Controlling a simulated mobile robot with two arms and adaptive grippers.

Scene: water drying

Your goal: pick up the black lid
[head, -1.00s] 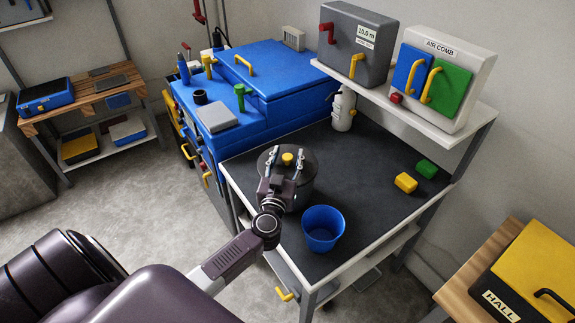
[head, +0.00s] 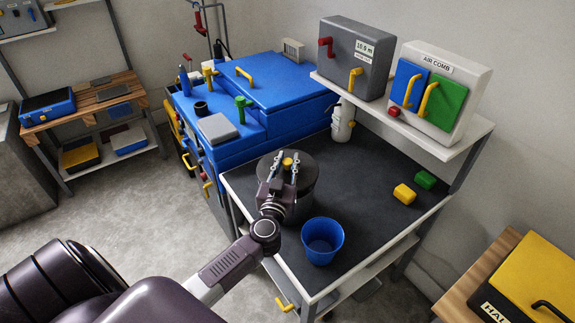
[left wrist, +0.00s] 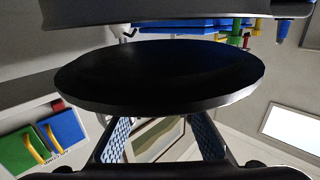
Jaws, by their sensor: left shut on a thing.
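The black lid (head: 307,170) is a round dark disc with a yellow knob (head: 288,161). My left gripper (head: 286,163) is shut on this knob from above. In the left wrist view the lid (left wrist: 160,75) fills the middle, level across the picture, beyond the two fingers (left wrist: 162,138). The dark pot (left wrist: 175,12) shows at the top edge there, apart from the lid with a clear gap between them. In the head view the pot (head: 304,207) stands on the dark worktop (head: 365,175), partly hidden by the lid and my arm. My right gripper is not in view.
A blue cup (head: 322,241) stands close in front of the pot. A white bottle (head: 342,122) is behind it. Yellow (head: 404,194) and green (head: 425,180) blocks lie at right. A shelf (head: 460,137) with two boxes overhangs the worktop's back. A blue machine (head: 285,80) adjoins on the left.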

